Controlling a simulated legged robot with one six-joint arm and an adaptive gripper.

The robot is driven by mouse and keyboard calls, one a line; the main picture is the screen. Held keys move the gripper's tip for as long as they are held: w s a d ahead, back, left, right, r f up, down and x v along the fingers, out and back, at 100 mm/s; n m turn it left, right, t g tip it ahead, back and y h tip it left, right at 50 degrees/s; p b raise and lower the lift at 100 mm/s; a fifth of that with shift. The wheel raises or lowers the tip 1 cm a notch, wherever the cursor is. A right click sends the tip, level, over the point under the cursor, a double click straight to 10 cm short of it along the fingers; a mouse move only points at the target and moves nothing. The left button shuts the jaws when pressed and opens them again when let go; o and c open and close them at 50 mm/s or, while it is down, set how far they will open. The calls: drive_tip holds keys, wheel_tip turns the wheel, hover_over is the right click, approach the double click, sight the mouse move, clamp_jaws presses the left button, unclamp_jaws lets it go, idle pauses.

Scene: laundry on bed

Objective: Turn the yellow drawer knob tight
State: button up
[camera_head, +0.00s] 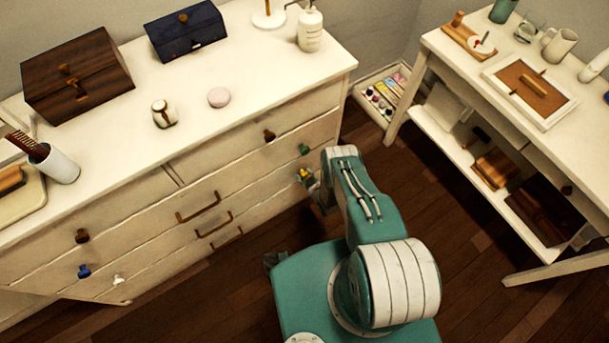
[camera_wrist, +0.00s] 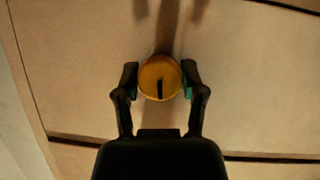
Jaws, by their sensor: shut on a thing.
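The yellow drawer knob (camera_wrist: 160,72) is round with a dark mark on its face, seen in the wrist view in front of a cream drawer front (camera_wrist: 255,100). My gripper (camera_wrist: 160,82) has one finger on each side of the knob and is shut on it. The mark on the knob runs roughly upright from about its middle to its lower edge. In the head view the yellow knob (camera_head: 304,174) shows small on the right part of the white dresser (camera_head: 250,205), and my arm hides most of the gripper.
A green knob (camera_head: 304,149) sits just above the yellow one and a brown knob (camera_head: 269,135) higher up. Blue (camera_head: 84,271) and white (camera_head: 118,280) knobs are at the dresser's left. A white shelf table (camera_head: 450,147) stands at the right, with dark floor between.

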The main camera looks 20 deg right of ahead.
drive_tip(key=shift+m+g+y, duration=0.3)
drive_tip(key=shift+m+y, duration=0.3)
drive_tip(key=o, duration=1.1)
drive_tip(key=shift+o, duration=0.2)
drive_tip(key=v, duration=1.2)
drive_tip(key=shift+s+f, duration=0.1)
